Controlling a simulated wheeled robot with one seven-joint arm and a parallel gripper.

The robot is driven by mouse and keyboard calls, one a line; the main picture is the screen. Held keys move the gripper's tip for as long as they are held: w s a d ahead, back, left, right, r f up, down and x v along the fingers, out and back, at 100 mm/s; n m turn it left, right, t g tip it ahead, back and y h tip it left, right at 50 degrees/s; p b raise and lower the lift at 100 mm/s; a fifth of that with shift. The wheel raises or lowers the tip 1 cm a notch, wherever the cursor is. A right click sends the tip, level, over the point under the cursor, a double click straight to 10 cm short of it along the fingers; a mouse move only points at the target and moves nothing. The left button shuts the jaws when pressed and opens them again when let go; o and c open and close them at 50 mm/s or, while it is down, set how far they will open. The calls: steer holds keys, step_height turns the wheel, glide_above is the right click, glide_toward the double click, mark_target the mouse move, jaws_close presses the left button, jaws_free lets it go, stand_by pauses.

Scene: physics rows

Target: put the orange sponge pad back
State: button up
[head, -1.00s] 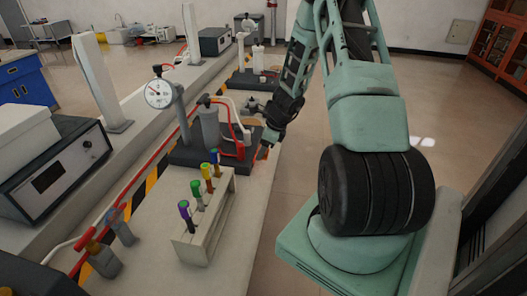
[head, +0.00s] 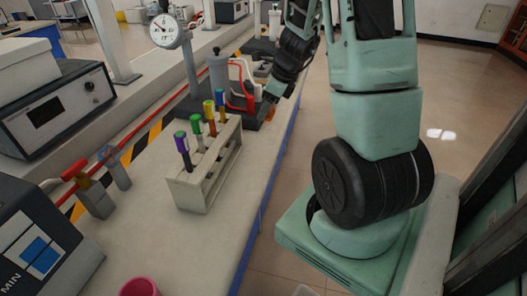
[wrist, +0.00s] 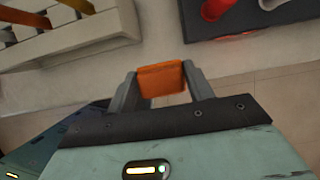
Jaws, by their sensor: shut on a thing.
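The orange sponge pad (wrist: 162,80) is held between the two grey fingers of my gripper (wrist: 163,88) in the wrist view. My gripper is shut on it, near the front edge of the bench. In the head view the pad shows as a small orange patch (head: 270,113) at the end of my arm, beside the dark base of the grey apparatus. My gripper's fingers are mostly hidden there. I cannot tell how high the pad is above the bench.
A white rack (head: 208,175) with several colour-capped tubes stands on the bench (head: 150,235). The grey apparatus (head: 218,82) with a red hose stands behind it. A pink cup (head: 139,287) is at the near edge. Bare bench lies in front of the rack.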

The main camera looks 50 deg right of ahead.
mark_target(262, 142)
step_height(262, 142, down, 10)
steer(key=b, duration=0.3)
steer(key=shift+a+r, duration=0.1)
steer(key=shift+r, duration=0.05)
steer(key=shift+b, duration=0.3)
steer(key=shift+f, duration=0.2)
steer(key=o, duration=1)
steer(key=shift+c, duration=0.2)
steer(key=p+v, duration=0.4)
steer(key=v, duration=0.8)
steer(key=shift+r, duration=0.15)
steer(key=shift+s, duration=0.15)
